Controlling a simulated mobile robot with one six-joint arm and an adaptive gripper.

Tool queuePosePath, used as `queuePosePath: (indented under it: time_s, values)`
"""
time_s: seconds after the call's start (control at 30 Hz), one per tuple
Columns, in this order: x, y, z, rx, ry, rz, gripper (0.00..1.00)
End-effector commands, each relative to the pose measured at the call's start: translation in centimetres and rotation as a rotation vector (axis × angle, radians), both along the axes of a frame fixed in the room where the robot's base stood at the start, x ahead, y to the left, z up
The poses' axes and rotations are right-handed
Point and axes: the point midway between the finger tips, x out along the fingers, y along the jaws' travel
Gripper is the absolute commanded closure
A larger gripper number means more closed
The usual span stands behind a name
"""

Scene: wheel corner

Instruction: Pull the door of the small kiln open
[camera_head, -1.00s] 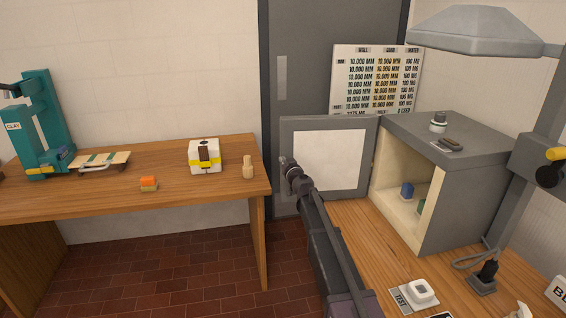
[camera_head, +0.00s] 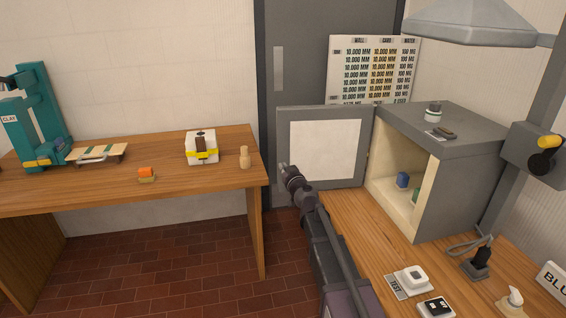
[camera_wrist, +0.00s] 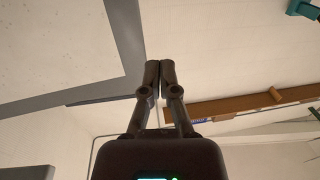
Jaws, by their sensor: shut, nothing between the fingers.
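The small kiln (camera_head: 459,185) is a grey box with a cream inside, on the right-hand wooden bench. Its door (camera_head: 325,147), grey with a white inner panel, stands wide open, swung out to the left of the opening. A blue piece (camera_head: 403,179) and a green piece (camera_head: 416,195) are inside. My gripper (camera_head: 283,170) is in front of the door's lower left edge; I cannot tell whether it touches. In the wrist view my gripper's fingers (camera_wrist: 160,72) are together and empty. The door's handle is not visible.
The left wooden table (camera_head: 110,187) holds a teal press (camera_head: 40,115), a white block with a yellow band (camera_head: 201,147) and a small wooden bottle (camera_head: 245,158). A grey hood (camera_head: 475,25) hangs above the kiln. Brick floor is free between table and bench.

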Motion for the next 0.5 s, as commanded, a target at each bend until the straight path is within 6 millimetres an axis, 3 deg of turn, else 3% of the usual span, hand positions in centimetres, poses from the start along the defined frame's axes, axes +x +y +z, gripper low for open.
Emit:
queuePosePath:
  time_s: [0.17, 0.5]
  values:
    - [-1.34, -0.22, 0.00, 0.000, 0.000, 0.000, 1.00]
    - [-1.44, -0.27, 0.00, 0.000, 0.000, -0.001, 1.00]
